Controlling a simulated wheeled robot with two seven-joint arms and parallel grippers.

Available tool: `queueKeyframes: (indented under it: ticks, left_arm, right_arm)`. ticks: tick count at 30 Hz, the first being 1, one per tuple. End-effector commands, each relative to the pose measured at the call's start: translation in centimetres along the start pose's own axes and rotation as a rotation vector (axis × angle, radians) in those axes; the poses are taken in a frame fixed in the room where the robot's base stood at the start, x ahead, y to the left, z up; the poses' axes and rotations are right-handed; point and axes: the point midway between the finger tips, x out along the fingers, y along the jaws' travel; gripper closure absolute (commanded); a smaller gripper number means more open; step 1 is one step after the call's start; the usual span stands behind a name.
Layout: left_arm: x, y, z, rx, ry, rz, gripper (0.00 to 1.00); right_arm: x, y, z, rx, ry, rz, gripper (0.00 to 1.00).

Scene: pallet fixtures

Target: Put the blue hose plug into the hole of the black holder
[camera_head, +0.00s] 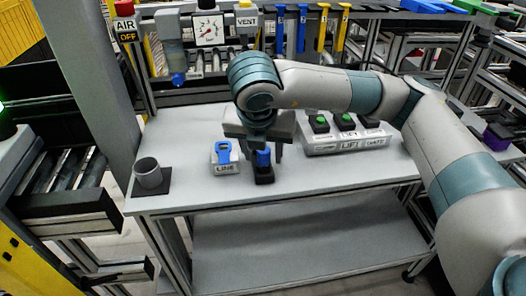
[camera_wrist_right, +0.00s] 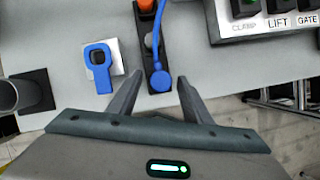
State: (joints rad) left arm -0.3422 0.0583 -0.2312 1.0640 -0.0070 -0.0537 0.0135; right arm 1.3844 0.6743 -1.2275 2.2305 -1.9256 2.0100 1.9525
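The blue hose plug (camera_wrist_right: 160,81) stands at the near end of the black holder (camera_wrist_right: 143,32), with a blue strap running from it toward the far end. In the head view, the plug (camera_head: 263,157) shows upright above the black base (camera_head: 264,177), partly covered by my gripper. Whether it sits in the hole or over it, I cannot tell. My right gripper (camera_wrist_right: 158,86) is open, pointing down, with one finger on each side of the plug and a gap on both sides. It also shows in the head view (camera_head: 262,147). My left gripper is out of view.
A blue ring-topped handle (camera_head: 223,150) stands on the LINE block (camera_head: 226,168) just left of the holder. A grey cup (camera_head: 148,173) on a black pad stands farther left. A button box (camera_head: 345,138) is to the right. The table front is clear.

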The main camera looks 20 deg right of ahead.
Motion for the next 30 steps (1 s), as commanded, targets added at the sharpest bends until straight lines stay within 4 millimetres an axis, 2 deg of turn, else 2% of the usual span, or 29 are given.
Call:
queueKeyframes:
  ticks: [8,14,20,30]
  left_arm:
    - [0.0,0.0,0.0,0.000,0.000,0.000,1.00]
    - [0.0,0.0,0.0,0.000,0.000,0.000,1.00]
    - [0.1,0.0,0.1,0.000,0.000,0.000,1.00]
    - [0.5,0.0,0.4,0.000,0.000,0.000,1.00]
  right_arm:
    - [-0.3,0.0,0.0,0.000,-0.001,0.001,0.55]
    - [-1.6,0.1,0.1,-0.001,-0.002,0.002,0.55]
    - [-4.0,0.1,0.1,-0.001,-0.003,0.003,0.55]
    - [-9.3,0.1,0.0,-0.001,-0.004,0.002,0.55]
